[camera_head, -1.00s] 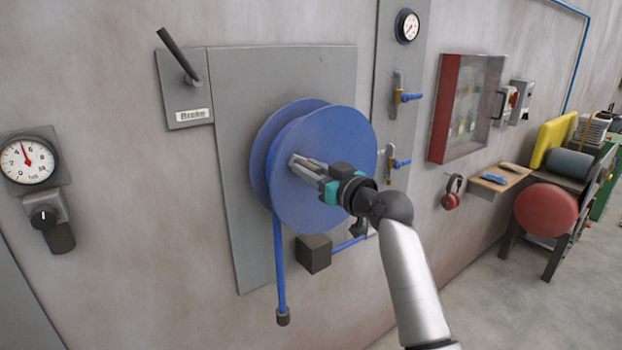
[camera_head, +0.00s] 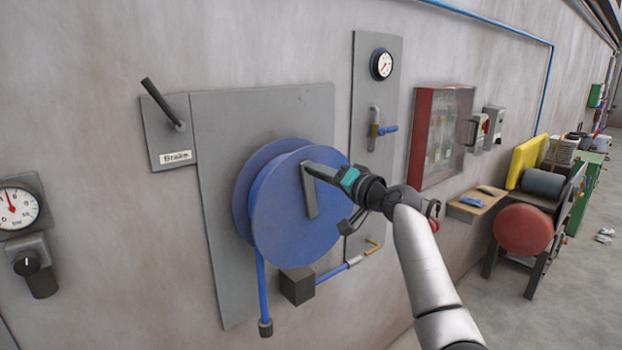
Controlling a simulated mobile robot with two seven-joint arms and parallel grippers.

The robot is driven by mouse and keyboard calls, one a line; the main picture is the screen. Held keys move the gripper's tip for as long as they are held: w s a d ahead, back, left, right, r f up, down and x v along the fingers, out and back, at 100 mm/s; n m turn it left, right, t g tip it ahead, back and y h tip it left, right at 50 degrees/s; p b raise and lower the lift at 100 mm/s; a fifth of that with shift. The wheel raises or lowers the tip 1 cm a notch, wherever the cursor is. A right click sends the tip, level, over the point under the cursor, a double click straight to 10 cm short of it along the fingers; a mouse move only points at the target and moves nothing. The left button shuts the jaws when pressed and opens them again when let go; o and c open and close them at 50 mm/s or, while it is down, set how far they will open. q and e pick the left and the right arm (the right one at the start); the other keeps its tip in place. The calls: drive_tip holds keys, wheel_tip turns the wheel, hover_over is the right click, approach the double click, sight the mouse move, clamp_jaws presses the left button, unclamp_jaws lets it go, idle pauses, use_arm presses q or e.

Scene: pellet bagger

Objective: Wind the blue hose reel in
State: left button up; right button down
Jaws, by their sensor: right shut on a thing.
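The blue hose reel (camera_head: 285,222) is mounted on a grey wall plate (camera_head: 218,285). A grey crank arm (camera_head: 310,198) lies across its front disc. My right gripper (camera_head: 316,170) reaches in from the right and is shut at the upper end of the crank; the grip itself is mostly hidden by the fingers. The blue hose (camera_head: 262,285) hangs from the reel's left side, with a dark end piece (camera_head: 265,328) at its bottom. A brake lever (camera_head: 162,103) stands on a plate labelled Brake, upper left of the reel. My left gripper is not in view.
A dark block (camera_head: 297,286) sits under the reel. A red cabinet (camera_head: 440,137), a small shelf (camera_head: 477,203) and a red round stool-like pad (camera_head: 523,230) are farther right.

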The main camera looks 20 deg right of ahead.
drive_tip(key=shift+w+d+r+m, duration=0.15)
drive_tip(key=shift+w+d+m, duration=0.05)
drive_tip(key=shift+d+m, duration=0.35)
drive_tip(key=shift+w+d+r+m, duration=0.1)
drive_tip(key=shift+w+d+m, duration=0.1)
drive_tip(key=shift+d+m, duration=0.3)
drive_tip(key=shift+d, duration=0.1)
drive_tip(key=c, duration=0.6)
unclamp_jaws()
drive_tip(key=shift+f, duration=0.1)
drive_tip(key=shift+c, duration=0.2)
drive_tip(key=shift+o, duration=0.2)
drive_tip(key=b+v, duration=0.3)
drive_tip(key=v, duration=1.2)
drive_tip(key=shift+s, duration=0.15)
